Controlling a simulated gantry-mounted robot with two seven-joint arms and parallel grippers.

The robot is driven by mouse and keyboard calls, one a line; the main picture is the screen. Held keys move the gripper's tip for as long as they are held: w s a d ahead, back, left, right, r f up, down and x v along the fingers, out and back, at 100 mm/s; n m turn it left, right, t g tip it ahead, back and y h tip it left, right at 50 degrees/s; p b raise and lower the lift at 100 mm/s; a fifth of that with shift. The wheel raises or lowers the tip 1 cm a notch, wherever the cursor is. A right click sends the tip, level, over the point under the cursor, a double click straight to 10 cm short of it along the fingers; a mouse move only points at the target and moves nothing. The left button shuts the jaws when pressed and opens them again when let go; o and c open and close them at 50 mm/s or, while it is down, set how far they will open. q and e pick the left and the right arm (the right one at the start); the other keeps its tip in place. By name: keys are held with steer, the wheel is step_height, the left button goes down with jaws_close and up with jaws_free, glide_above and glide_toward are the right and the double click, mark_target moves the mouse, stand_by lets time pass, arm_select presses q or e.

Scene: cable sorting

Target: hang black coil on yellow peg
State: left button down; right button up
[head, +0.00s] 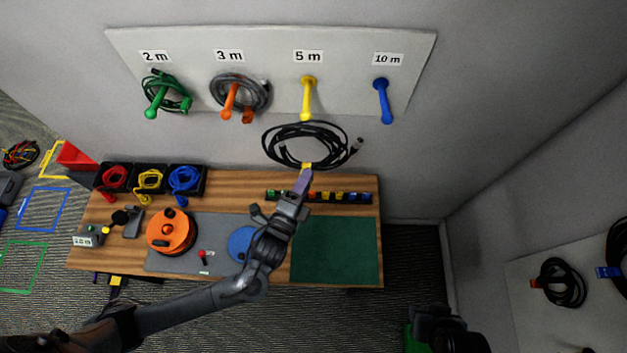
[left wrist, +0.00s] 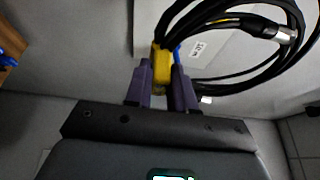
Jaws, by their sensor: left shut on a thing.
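The black coil (head: 270,147) is held up in front of the wall below the yellow peg (head: 308,98), which sticks out under the "5 m" label and looks empty. My left gripper (head: 305,176) is shut on the yellow tie at the coil's lower edge. In the left wrist view the purple fingers (left wrist: 162,85) pinch the yellow tie (left wrist: 161,62), and the black loops (left wrist: 225,75) rise above it with a metal connector (left wrist: 287,35). In the head view the coil's top is just below the peg's tip. My right arm shows at the bottom, its fingertips not clear.
On the peg board (head: 270,45), a green coil (head: 178,92) hangs on the green peg and a grey coil (head: 262,92) on the orange peg. The blue peg (head: 382,100) is empty. The bench (head: 85,250) below holds an orange reel (head: 171,232), bins and a green mat (head: 335,250).

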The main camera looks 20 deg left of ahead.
arm_select(q)
steer(key=shift+w+a+f+b, duration=0.2)
steer(key=shift+w+a+b, duration=0.15)
steer(key=shift+w+b, duration=0.35)
steer(key=w+a+f+b, duration=0.2)
steer(key=w+b, duration=0.4)
steer(key=w, duration=0.2)
steer(key=w+a+f+b, duration=0.3)
steer(key=w+b, duration=0.4)
steer(key=w, duration=0.1)
steer(key=shift+w, duration=0.3)
stand_by(0.8)
steer(key=shift+f, duration=0.3)
stand_by(0.3)
steer(key=c, duration=0.9)
jaws_free()
steer(key=shift+r, duration=0.1)
